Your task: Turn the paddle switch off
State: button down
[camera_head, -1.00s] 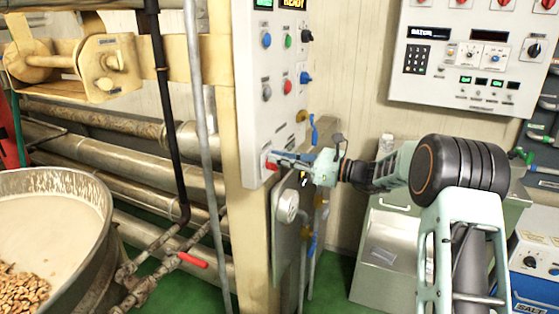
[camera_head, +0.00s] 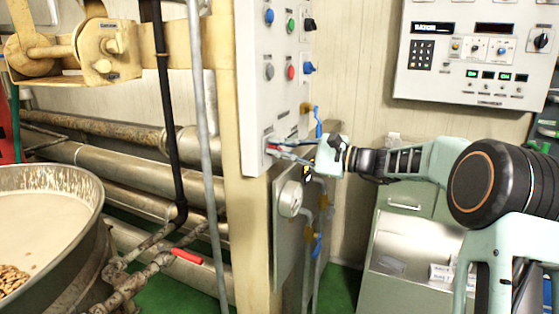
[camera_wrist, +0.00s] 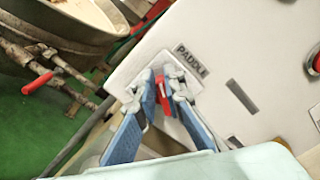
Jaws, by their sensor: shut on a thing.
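The paddle switch is a small red lever at the lower corner of the white control panel (camera_head: 255,90). In the wrist view the red lever (camera_wrist: 161,92) stands between my fingertips, near the label reading PADDLE (camera_wrist: 192,60). My gripper (camera_wrist: 162,80) has its blue-and-grey fingers closed on it from both sides. In the head view my gripper (camera_head: 272,147) reaches the panel's lower corner from the right, with a bit of red showing at its tips. The lever's base is partly hidden by the fingers, and I cannot tell its on or off position.
A kettle (camera_head: 60,178) of pale mix and nuts stands at left, beside pipes with a red-handled valve (camera_head: 187,256). Other knobs and buttons sit higher on the panel. A round metal fitting (camera_head: 289,198) is just below my gripper. A second control panel (camera_head: 470,85) is at right.

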jog(key=n+b, duration=0.2)
jog(key=f+n+b, duration=0.1)
jog(key=n+b, duration=0.1)
jog(key=b, duration=0.1)
jog(key=shift+s+f, duration=0.15)
jog(key=shift+f, duration=0.05)
jog(key=shift+n+b, duration=1)
jog(key=shift+b, duration=0.15)
jog(key=c, duration=2)
grip_release()
jog(key=v, duration=1.2)
